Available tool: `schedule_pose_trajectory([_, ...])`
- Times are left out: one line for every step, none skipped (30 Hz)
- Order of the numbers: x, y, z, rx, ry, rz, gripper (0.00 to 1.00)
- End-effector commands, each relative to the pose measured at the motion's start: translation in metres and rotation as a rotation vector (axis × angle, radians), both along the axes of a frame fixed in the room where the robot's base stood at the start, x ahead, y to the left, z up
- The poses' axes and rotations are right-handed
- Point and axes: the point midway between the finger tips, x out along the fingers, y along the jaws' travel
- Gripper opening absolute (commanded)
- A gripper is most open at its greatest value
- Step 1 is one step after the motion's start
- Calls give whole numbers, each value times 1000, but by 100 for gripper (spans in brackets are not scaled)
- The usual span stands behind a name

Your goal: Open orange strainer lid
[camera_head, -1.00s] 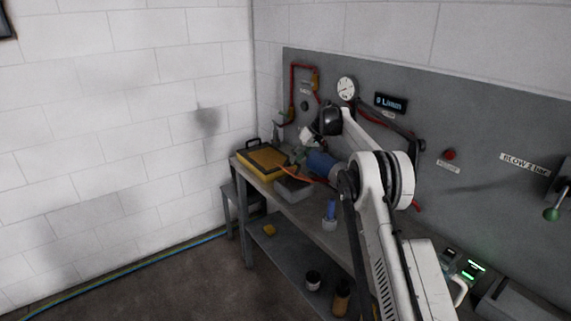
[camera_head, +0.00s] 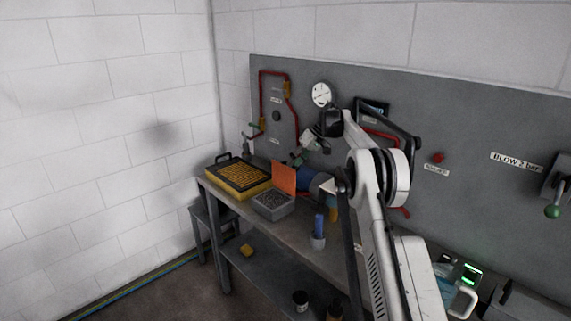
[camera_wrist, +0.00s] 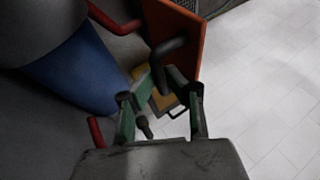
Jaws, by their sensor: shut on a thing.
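The orange lid (camera_head: 284,178) stands nearly upright at the back edge of the grey strainer box (camera_head: 273,206), whose top is open and shows a dark grainy inside. In the wrist view the lid (camera_wrist: 181,35) is an orange panel with a dark bent handle (camera_wrist: 167,48) on its face. My gripper (camera_wrist: 160,76) has its green fingers at this handle and is shut on it. The exact contact is partly hidden. In the head view my gripper (camera_head: 303,155) is small, just behind and right of the lid.
A yellow tray (camera_head: 238,190) sits left of the box. A blue cylinder (camera_head: 313,180) is close to the lid and also shows in the wrist view (camera_wrist: 75,75). A cup with a blue object (camera_head: 319,232) stands to the right. Red pipes (camera_head: 262,95) run on the back panel.

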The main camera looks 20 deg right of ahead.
Motion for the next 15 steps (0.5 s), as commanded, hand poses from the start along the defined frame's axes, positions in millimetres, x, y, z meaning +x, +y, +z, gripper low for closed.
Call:
schedule_pose_trajectory([-2,-4,-6,-4,6,3,0])
schedule_pose_trajectory([-3,-6,-7,-4,6,3,0])
schedule_pose_trajectory([-4,-7,-8,-4,6,3,0])
schedule_pose_trajectory([-4,-8,-8,-3,7,5,0])
schedule_pose_trajectory([-5,-9,-9,-3,7,5,0])
schedule_pose_trajectory([-5,-11,-9,-3,7,5,0])
schedule_pose_trajectory([-6,-11,-9,-4,8,6,0])
schedule_pose_trajectory([-6,-12,-10,-3,8,6,0])
schedule_pose_trajectory([-6,-12,-10,-3,7,7,0])
schedule_pose_trajectory([-6,-13,-10,-3,7,7,0])
schedule_pose_trajectory([-6,-13,-10,-3,7,7,0])
schedule_pose_trajectory([-7,-13,-10,-3,8,7,0])
schedule_pose_trajectory([-7,-13,-10,-3,8,7,0])
schedule_pose_trajectory([-7,-13,-10,-3,8,7,0])
schedule_pose_trajectory([-7,-13,-10,-3,8,7,0])
